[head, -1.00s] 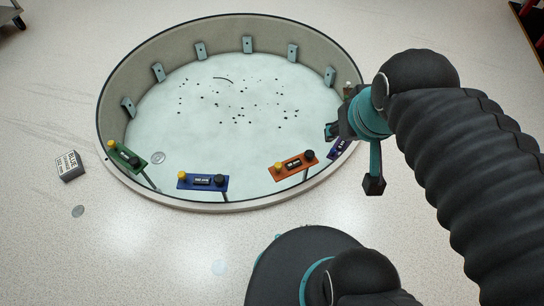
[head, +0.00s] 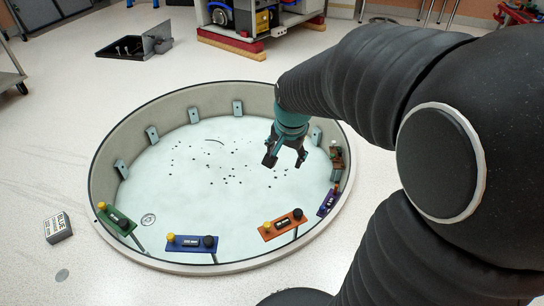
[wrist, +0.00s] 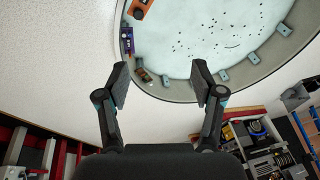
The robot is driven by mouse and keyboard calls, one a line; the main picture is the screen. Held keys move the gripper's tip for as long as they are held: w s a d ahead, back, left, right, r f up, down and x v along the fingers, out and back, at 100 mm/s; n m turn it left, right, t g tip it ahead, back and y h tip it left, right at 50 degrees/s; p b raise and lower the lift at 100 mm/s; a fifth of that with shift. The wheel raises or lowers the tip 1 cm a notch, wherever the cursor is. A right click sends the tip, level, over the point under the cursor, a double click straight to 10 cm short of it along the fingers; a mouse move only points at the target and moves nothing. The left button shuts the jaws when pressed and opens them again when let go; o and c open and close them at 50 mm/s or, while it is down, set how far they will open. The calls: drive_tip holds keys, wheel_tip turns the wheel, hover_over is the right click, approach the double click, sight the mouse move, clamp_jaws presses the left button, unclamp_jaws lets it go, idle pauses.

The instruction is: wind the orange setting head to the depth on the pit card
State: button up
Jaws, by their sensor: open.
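The orange setting head (head: 283,224) is a bar with a yellow knob, a dark display and a black knob, on the pit's near rim. Its display is too small to read. It also shows at the top left of the wrist view (wrist: 141,8). The pit card (head: 57,227) is a small block on the floor left of the pit; its top word reads BLUE, the smaller lines are unclear. My gripper (head: 285,158) is open and empty over the pit, beyond the orange head and apart from it. Its spread fingers show in the wrist view (wrist: 161,80).
Green (head: 116,219), blue (head: 192,243) and purple (head: 328,202) heads stand around the round pit's rim (head: 150,258). A brown fitting (head: 337,157) sits on the right wall. Dark specks lie on the pale pit floor. A dark angled unit (head: 133,47) and machinery stand behind.

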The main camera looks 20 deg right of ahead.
drive_tip(key=w+d+f+m+g, duration=0.1)
drive_tip(key=w+d+f+m, duration=0.25)
drive_tip(key=f, duration=0.25)
drive_tip(key=w+d+f+m+g, duration=0.1)
drive_tip(key=w+d+f+m, duration=0.1)
drive_tip(key=w+f, duration=0.4)
drive_tip(key=m+g+p, duration=0.1)
drive_tip(key=m+p, duration=0.1)
drive_tip(key=m, duration=0.5)
hover_over(298, 212)
wheel_tip(298, 212, down, 20)
wheel_tip(298, 212, down, 13)
drive_tip(key=shift+r, duration=0.1)
drive_tip(key=c, duration=1.1)
